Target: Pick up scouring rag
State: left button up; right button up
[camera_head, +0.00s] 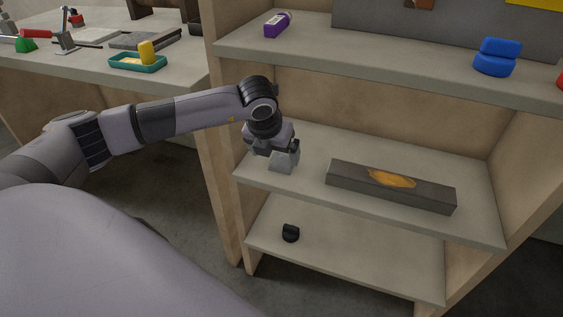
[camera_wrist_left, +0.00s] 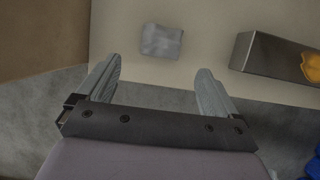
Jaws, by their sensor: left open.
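A small light-grey, roughly square piece (camera_wrist_left: 161,41), which looks like the scouring rag, lies on the middle shelf near its left end. It also shows in the head view (camera_head: 284,163), just below and partly behind my left gripper (camera_head: 272,150). In the left wrist view my left gripper (camera_wrist_left: 158,70) has its two fingers spread wide, with nothing between them. The grey piece lies ahead of the fingertips, apart from them. My right gripper is not in view.
A long dark block (camera_head: 340,178) with an orange patch (camera_head: 391,177) lies to the right on the same shelf. A black object (camera_head: 291,233) sits on the lower shelf. The upper shelf (camera_head: 370,65) overhangs, holding a purple item (camera_head: 277,25) and blue discs (camera_head: 496,57).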

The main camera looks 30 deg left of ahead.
aim_at(281, 154)
pick_arm(q)
jog(key=shift+w+a, duration=0.25)
jog(key=shift+w, duration=0.95)
jog(key=b+x, duration=0.1)
jog(key=x, duration=0.4)
jog(key=c, duration=1.1)
jog(key=shift+c, duration=0.2)
